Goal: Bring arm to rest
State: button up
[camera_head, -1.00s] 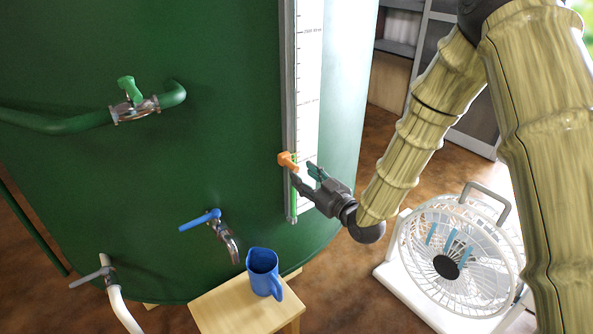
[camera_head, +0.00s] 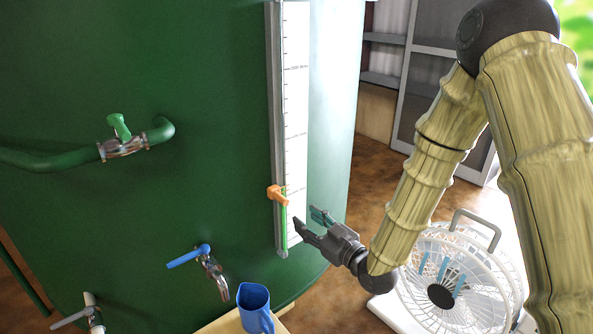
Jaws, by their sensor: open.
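My gripper (camera_head: 309,218) is open and empty, just to the right of the lower part of the white level gauge (camera_head: 294,120) on the green tank (camera_head: 205,70). An orange pointer (camera_head: 277,194) sits on the gauge's left edge, up and left of my gripper, with a visible space between them. A thin green strip runs below the pointer. My arm comes in from the upper right and bends down to the gripper.
A white fan (camera_head: 450,283) stands on the floor below my arm. A blue jug (camera_head: 256,308) stands on a small wooden stool (camera_head: 224,324). A blue-handled tap (camera_head: 200,262) and a green-handled valve (camera_head: 121,138) stick out from the tank. Grey shelves (camera_head: 428,80) stand behind.

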jog(key=s+d+f+m+g+h, duration=0.2)
jog(key=s+f, duration=0.2)
jog(key=f, duration=0.5)
jog(key=s+d+f+m+g+h, duration=0.2)
jog(key=s+f+h, duration=0.15)
jog(key=f, duration=0.55)
jog(key=s+d+f+m+g+h, duration=0.1)
jog(key=s+d+f+m+g, duration=0.15)
jog(key=s+f, duration=0.6)
jog(key=s+d+f+m+g+h, duration=0.1)
jog(key=s+d+f+g+h, duration=0.2)
jog(key=s+f, duration=0.5)
jog(key=s+d+f+m+g+h, duration=0.1)
jog(key=s+d+f+g, duration=0.15)
jog(key=s, duration=0.65)
jog(key=s+d+f+m+g, duration=0.1)
jog(key=s+d+m+g, duration=0.2)
jog(key=s, duration=0.7)
notch_tip(320, 180, up, 13)
jog(key=w+n+p, duration=0.1)
jog(key=p, duration=1.2)
jog(key=shift+d+f+n, duration=0.15)
jog(key=shift+d+n, duration=0.2)
